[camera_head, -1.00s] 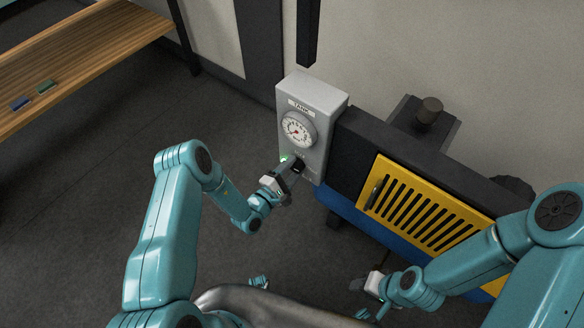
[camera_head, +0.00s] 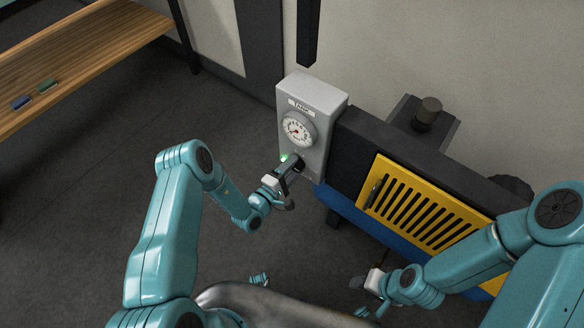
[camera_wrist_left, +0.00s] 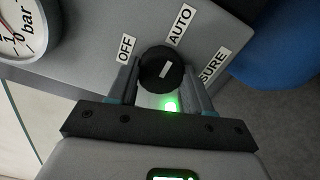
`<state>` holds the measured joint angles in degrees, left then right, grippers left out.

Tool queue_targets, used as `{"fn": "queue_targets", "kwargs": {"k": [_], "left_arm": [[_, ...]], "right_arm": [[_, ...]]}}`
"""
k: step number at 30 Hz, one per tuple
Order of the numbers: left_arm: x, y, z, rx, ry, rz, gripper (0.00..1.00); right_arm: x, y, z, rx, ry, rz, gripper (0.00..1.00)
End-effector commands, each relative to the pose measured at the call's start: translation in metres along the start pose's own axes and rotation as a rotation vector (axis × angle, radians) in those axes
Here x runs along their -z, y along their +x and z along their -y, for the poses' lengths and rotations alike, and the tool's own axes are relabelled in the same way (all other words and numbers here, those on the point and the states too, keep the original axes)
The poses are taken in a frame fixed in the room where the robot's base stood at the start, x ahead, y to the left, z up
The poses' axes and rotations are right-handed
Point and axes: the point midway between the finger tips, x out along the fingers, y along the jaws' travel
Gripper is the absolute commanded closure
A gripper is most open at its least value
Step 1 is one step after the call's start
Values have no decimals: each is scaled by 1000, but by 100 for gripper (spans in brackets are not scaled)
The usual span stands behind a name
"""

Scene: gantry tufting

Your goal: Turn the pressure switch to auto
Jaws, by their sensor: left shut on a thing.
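The pressure switch is a round black knob (camera_wrist_left: 155,82) with a short white mark, on a grey control box (camera_head: 314,95). In the left wrist view the mark slants up and right, roughly toward the AUTO label (camera_wrist_left: 180,25). The OFF label (camera_wrist_left: 126,48) is to its left, and a partly hidden label ending in "SURE" (camera_wrist_left: 214,65) is to its right. My left gripper (camera_head: 293,164) is shut on the knob, one finger on each side. A green light (camera_wrist_left: 170,105) glows between the fingers. My right gripper (camera_head: 366,283) is low, away from the box; its jaws are unclear.
A round gauge (camera_head: 297,130) sits above the knob, under a label. A yellow slotted panel (camera_head: 425,203) on a dark and blue machine stands right of the box. A wooden bench (camera_head: 80,50) with two small blocks is at upper left. The floor between is clear.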

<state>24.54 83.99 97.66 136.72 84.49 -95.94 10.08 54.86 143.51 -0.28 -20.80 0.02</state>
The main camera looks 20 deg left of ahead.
Motion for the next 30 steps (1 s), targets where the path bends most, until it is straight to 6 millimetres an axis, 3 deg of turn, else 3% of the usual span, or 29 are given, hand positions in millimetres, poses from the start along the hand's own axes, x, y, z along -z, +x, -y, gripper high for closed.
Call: {"fn": "queue_targets", "kwargs": {"k": [1,3,12,16,30], "left_arm": [[0,-1,1,2,1,-2,48],[0,-1,1,2,1,-2,25],[0,-1,0,1,0,-1,25],[1,-13,0,2,-3,-4,25],[2,-128,0,3,-4,-8,25]], "right_arm": [[0,0,0,0,0,0,57],[0,0,0,0,0,0,57],[0,0,0,0,0,0,57],[0,-2,1,0,0,0,57],[0,-12,4,0,0,0,57]]}}
